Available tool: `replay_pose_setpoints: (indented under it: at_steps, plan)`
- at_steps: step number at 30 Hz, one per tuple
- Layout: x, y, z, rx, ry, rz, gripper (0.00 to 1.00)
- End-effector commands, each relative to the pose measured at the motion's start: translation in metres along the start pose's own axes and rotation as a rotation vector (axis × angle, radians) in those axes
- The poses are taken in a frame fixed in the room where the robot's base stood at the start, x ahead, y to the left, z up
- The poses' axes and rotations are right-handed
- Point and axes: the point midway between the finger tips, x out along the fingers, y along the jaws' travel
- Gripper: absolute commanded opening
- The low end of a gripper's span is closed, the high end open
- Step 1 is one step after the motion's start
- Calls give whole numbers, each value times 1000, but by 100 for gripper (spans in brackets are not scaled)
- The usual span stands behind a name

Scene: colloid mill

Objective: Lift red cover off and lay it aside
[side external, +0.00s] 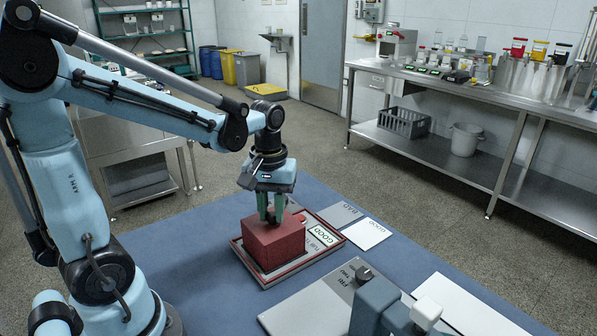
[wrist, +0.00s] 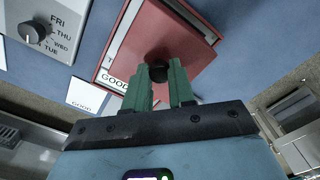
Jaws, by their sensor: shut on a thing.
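The red cover (side external: 272,246) is a box-shaped block over a red-edged board (side external: 330,252) on the blue table. I cannot tell whether its lower edge touches the board. My gripper (side external: 271,214) points down at the top of the cover, its green fingers shut on the cover's black knob. In the wrist view, the red cover (wrist: 150,33) fills the upper middle, and the black knob (wrist: 158,71) sits between the fingertips of my gripper (wrist: 159,74). A "GOOD" label (side external: 322,235) shows on the board beside the cover. What lies under the cover is hidden.
A grey panel with a day dial (side external: 363,275) stands front right; it also shows in the wrist view (wrist: 37,32). The blue tabletop (side external: 215,285) is clear at the left front. A steel bench (side external: 460,85) stands behind.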

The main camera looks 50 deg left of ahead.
Motion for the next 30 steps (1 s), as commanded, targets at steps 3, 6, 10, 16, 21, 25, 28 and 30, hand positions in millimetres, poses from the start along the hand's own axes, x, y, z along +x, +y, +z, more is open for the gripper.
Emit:
replay_pose_setpoints:
  at_steps: [3, 6, 10, 16, 21, 25, 28, 30]
  plan:
    - [-2, 0, 0, 0, 0, 0, 0]
    - [-5, 0, 0, 0, 0, 0, 0]
    - [-16, 0, 0, 0, 0, 0, 0]
    - [-43, 0, 0, 0, -1, 0, 0]
    - [-69, 0, 0, 0, -1, 0, 0]
    - [-85, 0, 0, 1, -2, 1, 0]
    - [-93, -1, -1, 0, -2, 1, 0]
    - [-96, -5, -5, -4, -1, 0, 0]
